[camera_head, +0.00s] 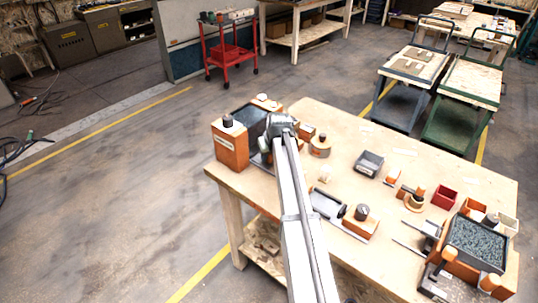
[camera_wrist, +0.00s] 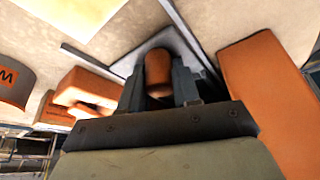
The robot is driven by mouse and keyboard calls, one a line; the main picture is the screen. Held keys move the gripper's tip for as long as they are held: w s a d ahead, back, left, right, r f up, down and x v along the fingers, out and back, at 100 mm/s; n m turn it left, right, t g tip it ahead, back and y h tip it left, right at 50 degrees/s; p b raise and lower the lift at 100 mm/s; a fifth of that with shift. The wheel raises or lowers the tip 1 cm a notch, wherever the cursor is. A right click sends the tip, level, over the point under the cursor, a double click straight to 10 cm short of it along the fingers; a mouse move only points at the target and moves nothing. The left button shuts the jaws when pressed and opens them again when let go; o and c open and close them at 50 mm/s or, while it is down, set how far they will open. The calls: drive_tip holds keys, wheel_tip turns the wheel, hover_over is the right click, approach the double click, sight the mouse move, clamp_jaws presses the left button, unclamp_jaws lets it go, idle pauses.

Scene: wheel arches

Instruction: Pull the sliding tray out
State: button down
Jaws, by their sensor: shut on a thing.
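In the wrist view, my gripper (camera_wrist: 158,88) has its two dark fingers on either side of an orange rounded knob (camera_wrist: 157,66) and is shut on it. The knob stands at the near part of a grey flat piece (camera_wrist: 177,40), which looks like the sliding tray, with thin grey rails beside it. In the head view, my arm reaches over the table to the left unit, a dark bed (camera_head: 246,115) between orange blocks (camera_head: 230,146). My fingers and the knob are hidden there behind the arm. I cannot tell how far the tray is out.
In the wrist view, an orange block (camera_wrist: 265,95) stands close on the right, and orange parts (camera_wrist: 88,92) on the left. The wooden table (camera_head: 330,135) also holds a grey bin (camera_head: 368,163), a red box (camera_head: 444,197) and another orange-sided unit (camera_head: 476,246) at right.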

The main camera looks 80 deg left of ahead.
drive_tip(key=w+d, duration=0.9)
drive_tip(key=shift+w+d, duration=0.3)
drive_tip(key=c, duration=1)
unclamp_jaws()
drive_tip(key=shift+c, duration=0.2)
drive_tip(key=shift+o, duration=1.2)
drive_tip(key=shift+r, duration=0.1)
drive_tip(key=v, duration=1.3)
drive_tip(key=shift+r, duration=0.3)
drive_tip(key=shift+w, duration=0.1)
